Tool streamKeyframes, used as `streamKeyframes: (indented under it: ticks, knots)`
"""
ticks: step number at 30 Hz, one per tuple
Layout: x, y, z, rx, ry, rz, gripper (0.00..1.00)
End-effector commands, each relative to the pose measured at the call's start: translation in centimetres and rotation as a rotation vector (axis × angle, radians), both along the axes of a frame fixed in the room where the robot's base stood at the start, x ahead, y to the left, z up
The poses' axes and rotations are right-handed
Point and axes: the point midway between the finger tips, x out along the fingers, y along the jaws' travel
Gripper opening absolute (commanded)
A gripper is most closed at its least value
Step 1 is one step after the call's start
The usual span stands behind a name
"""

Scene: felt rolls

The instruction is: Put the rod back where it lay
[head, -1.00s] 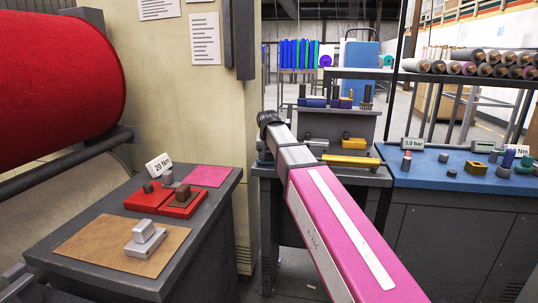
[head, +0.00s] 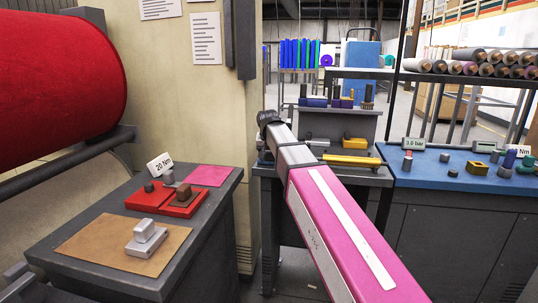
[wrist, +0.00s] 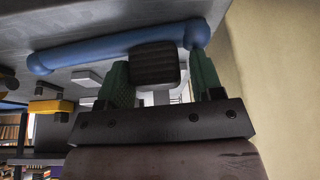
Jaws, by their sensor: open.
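A blue rod (wrist: 120,48) with rounded, thicker ends runs across the top of the wrist view, along a grey surface (wrist: 130,16). My gripper (wrist: 160,78) is open, with its two green fingers pointing toward the rod. The right finger's tip overlaps the rod's right end in the picture; I cannot tell whether they touch. A dark ridged block (wrist: 153,64) shows between the fingers, in front of part of the rod. In the head view the rod does not show, and my arm hides the gripper.
A grey shelf unit ahead bears a yellow block (head: 354,143) and a yellow bar (head: 350,161). A beige wall (head: 190,90) stands close on the left. The left bench (head: 215,215) holds red trays (head: 184,207); a blue-topped bench (head: 430,175) is at right.

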Motion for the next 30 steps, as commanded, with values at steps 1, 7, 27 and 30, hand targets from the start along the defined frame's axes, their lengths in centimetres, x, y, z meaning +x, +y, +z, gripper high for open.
streamKeyframes:
  ticks: [1, 7, 27, 30]
  knots:
    - [-0.1, 0.0, 0.1, 0.000, 0.000, 0.000, 0.60]
    - [-0.2, -0.1, 0.5, 0.000, 0.000, 0.000, 0.60]
    - [-0.9, -0.4, 2.1, 0.000, 0.000, 0.000, 0.60]
    - [-1.0, -0.5, 2.3, 0.000, 0.000, 0.000, 0.60]
